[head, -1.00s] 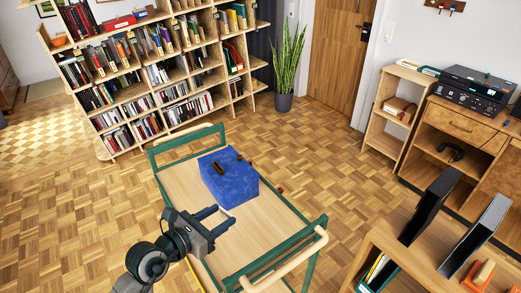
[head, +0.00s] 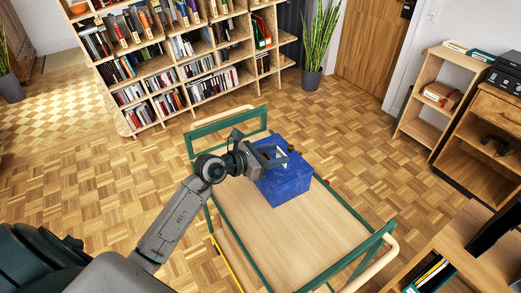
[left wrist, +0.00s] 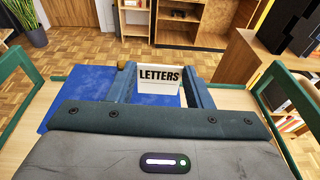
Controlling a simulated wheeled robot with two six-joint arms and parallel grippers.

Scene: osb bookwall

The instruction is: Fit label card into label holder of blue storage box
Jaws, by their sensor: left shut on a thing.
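The blue storage box (head: 284,188) stands on the wooden top of a green-framed trolley. In the left wrist view the gripper (left wrist: 161,88) is shut on a white label card (left wrist: 159,79) reading "LETTERS". The card stands upright between the fingertips with its print facing the camera. The blue box (left wrist: 85,82) shows below and left of the fingers. The label holder cannot be made out. My right gripper is not in view.
The trolley top (head: 295,235) is bare in front of the box, with green rails (head: 228,125) at its ends. A bookshelf (head: 180,60) and a potted plant (head: 316,45) stand behind. A wooden desk (head: 465,240) is close on the right.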

